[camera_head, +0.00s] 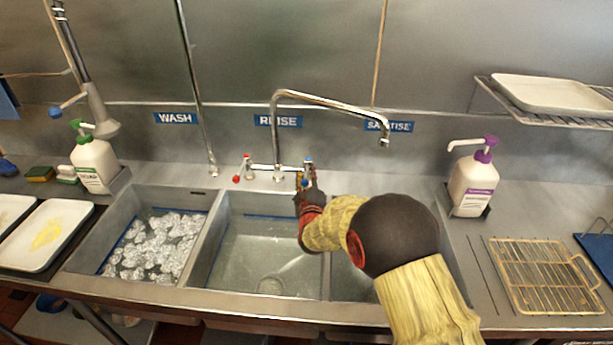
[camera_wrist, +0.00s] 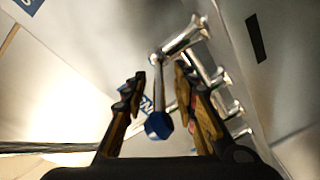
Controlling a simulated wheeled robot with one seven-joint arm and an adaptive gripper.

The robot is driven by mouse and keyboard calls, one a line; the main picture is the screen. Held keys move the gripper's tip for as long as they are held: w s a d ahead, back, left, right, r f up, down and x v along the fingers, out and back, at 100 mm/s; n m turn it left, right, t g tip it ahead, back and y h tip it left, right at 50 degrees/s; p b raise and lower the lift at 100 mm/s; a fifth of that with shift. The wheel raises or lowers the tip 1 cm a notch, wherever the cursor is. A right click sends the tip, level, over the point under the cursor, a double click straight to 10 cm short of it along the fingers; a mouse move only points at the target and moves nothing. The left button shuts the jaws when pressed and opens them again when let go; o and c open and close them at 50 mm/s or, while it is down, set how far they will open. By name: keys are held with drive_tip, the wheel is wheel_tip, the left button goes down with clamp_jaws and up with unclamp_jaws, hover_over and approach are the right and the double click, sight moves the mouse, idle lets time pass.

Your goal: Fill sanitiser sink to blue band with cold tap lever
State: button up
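The cold tap lever, with a blue tip (camera_wrist: 159,125), lies between my gripper's fingers (camera_wrist: 160,73) in the wrist view. The fingers stand apart with gaps beside the lever, so my gripper is open around it. In the head view my gripper (camera_head: 308,187) is at the right side of the tap, by its blue-marked end (camera_head: 308,159). The spout (camera_head: 330,101) is swung right, its mouth in front of the SANITISE label (camera_head: 388,126). No stream shows from it. The sanitiser sink (camera_head: 345,287) is mostly hidden by my arm; its blue band and water level cannot be seen.
The red hot lever (camera_head: 237,179) is left of the tap. The rinse sink (camera_head: 215,270) holds clear water; the wash sink (camera_head: 85,262) holds suds. A purple-topped bottle (camera_head: 473,187) and wire rack (camera_head: 545,275) are on the right. A soap bottle (camera_head: 95,165) is on the left.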

drive_tip(key=shift+w, duration=0.25)
drive_tip(key=shift+c, duration=0.6)
clamp_jaws()
drive_tip(key=shift+f, duration=0.15)
